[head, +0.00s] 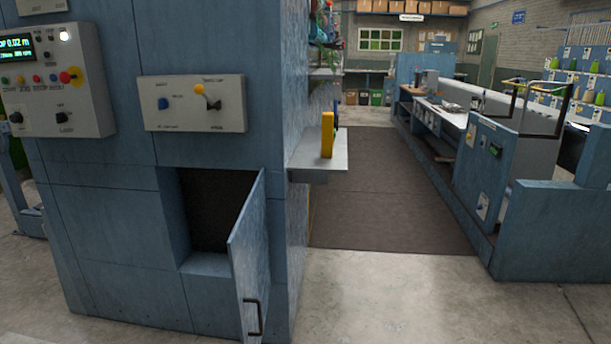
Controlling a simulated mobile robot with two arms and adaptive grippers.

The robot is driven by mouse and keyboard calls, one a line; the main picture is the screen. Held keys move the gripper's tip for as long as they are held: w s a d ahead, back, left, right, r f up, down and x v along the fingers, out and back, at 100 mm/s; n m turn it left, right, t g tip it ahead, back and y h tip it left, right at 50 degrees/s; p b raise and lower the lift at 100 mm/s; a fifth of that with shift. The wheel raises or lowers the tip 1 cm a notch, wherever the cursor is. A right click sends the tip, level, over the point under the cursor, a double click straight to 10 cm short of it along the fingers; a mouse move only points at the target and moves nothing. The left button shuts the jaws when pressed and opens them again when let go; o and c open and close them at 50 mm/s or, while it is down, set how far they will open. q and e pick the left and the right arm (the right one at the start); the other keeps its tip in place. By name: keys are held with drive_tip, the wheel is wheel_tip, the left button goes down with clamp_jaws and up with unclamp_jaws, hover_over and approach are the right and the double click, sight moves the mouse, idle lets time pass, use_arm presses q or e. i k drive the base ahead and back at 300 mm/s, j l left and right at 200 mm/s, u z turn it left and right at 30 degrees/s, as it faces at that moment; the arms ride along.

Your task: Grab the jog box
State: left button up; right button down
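A slim upright yellow object (327,135), which looks like the jog box, stands on a small grey shelf (320,161). The shelf juts out from the right side of the blue machine cabinet (110,225). A dark piece shows just behind the yellow object's right edge; I cannot tell if it is part of it. The yellow object is seen edge-on, so any buttons on it are hidden. Neither of my grippers is in view.
A cabinet door (250,255) stands open toward me beside an empty-looking dark recess (222,212). A control panel (55,80) and a switch box (194,103) are on the cabinet front. A dark mat (385,195) and clear concrete floor lie left of the long blue bench (490,165).

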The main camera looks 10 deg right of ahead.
sight(327, 120)
drive_tip(key=i+l+u, duration=0.4)
drive_tip(key=i+l, duration=0.2)
drive_tip(key=i+l+u, duration=0.2)
drive_tip(key=l, duration=0.3)
